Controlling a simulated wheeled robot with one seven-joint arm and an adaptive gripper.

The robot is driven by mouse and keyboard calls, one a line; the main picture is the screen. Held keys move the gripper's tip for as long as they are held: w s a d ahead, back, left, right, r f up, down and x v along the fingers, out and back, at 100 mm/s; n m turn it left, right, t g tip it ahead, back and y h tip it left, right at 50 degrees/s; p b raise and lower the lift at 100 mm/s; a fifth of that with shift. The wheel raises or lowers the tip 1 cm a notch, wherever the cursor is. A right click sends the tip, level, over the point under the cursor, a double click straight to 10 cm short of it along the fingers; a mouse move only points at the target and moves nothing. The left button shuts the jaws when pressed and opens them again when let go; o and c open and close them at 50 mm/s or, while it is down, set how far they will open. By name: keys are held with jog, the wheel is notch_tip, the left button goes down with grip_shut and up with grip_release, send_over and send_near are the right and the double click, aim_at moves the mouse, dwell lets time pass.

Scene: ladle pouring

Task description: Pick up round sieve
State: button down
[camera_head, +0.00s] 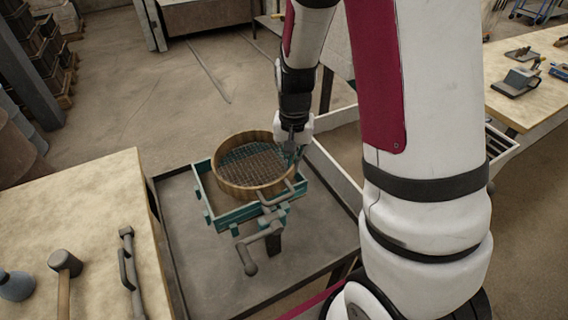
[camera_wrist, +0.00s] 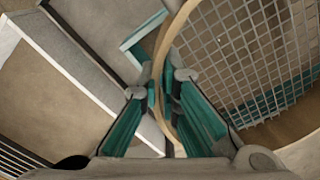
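The round sieve (camera_head: 222,185) has a light wooden rim and a grey wire mesh. It sits in the teal frame (camera_head: 228,217) on the grey table, tilted slightly in the head view. My gripper (camera_head: 293,148) points down at the sieve's far right edge. In the wrist view the sieve's mesh (camera_wrist: 240,50) fills the upper right. Its rim runs between the two fingers of my gripper (camera_wrist: 161,88), which look closed on it. The lower part of the rim is partly hidden by the fingers.
A clamp with a handle (camera_head: 262,238) is on the frame's front side. A wooden bench (camera_head: 95,215) with a mallet (camera_head: 65,265) stands at left. Another bench with tools (camera_head: 530,100) is at right.

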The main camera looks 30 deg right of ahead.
jog(key=shift+r, duration=0.45)
notch_tip(320, 180, up, 2)
jog(key=shift+w+r, duration=0.1)
jog(key=shift+r, duration=0.05)
jog(key=s+d+r+p, duration=0.1)
jog(key=s+d+p, duration=0.1)
jog(key=s, duration=1.1)
jog(key=shift+s+r, duration=0.25)
jog(key=shift+s, duration=0.15)
jog(key=shift+s+r+p, duration=0.1)
jog(key=shift+s+p, duration=0.15)
jog(key=shift+p, duration=0.7)
